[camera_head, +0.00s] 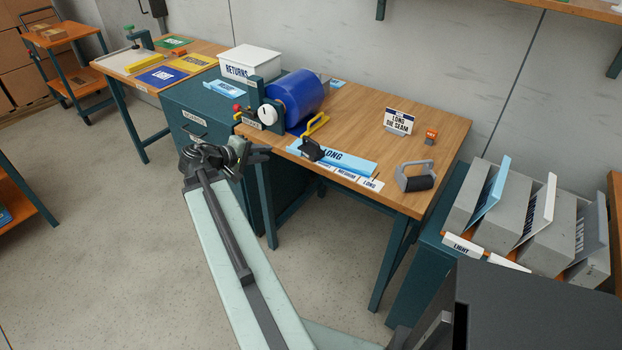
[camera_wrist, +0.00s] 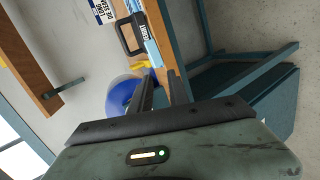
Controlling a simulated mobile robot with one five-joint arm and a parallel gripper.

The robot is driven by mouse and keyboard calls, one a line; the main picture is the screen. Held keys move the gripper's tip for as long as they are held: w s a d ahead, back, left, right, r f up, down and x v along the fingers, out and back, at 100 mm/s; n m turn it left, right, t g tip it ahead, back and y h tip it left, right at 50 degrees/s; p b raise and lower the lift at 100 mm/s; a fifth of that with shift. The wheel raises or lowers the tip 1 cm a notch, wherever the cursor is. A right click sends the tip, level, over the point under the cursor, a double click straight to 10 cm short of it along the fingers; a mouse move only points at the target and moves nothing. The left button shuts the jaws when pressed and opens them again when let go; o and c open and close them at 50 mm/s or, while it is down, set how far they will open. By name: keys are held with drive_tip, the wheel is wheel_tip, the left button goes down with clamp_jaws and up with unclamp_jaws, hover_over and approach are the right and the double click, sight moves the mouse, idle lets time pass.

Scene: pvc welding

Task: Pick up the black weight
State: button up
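A black block (camera_head: 311,149) with a yellow handle (camera_head: 316,124) sits at the left end of the light blue LONG strip (camera_head: 345,161) on the wooden bench. The yellow handle also shows in the wrist view (camera_wrist: 146,65), small and partly cut off by my fingers. I cannot tell for certain which is called the weight. My gripper (camera_head: 265,153) is left of the bench's front edge, apart from both; its fingers (camera_wrist: 162,85) are parted with nothing between them.
A blue cylinder (camera_head: 296,98) and a gauge fixture (camera_head: 263,105) stand at the bench's left, close to my gripper. A sign (camera_head: 398,121) and a small orange item (camera_head: 430,136) stand behind.

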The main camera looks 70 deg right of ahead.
sight(313, 141)
drive_tip(key=s+d+g, duration=0.1)
drive_tip(key=s+d, duration=0.1)
drive_tip(key=s, duration=0.1)
drive_tip(key=s+d+g+h+b, duration=0.1)
drive_tip(key=s+d, duration=0.1)
drive_tip(key=s, duration=0.1)
drive_tip(key=s+d+r+h+b, duration=0.1)
drive_tip(key=s+d, duration=0.2)
drive_tip(key=shift+s+g, duration=0.2)
drive_tip(key=shift+g, duration=0.2)
drive_tip(key=b+x, duration=0.1)
drive_tip(key=x, duration=0.6)
drive_tip(key=shift+s+d+f+b, duration=0.1)
drive_tip(key=shift+s+d+b, duration=0.15)
drive_tip(key=shift+d+b, duration=0.1)
drive_tip(key=shift+a, duration=0.1)
clamp_jaws()
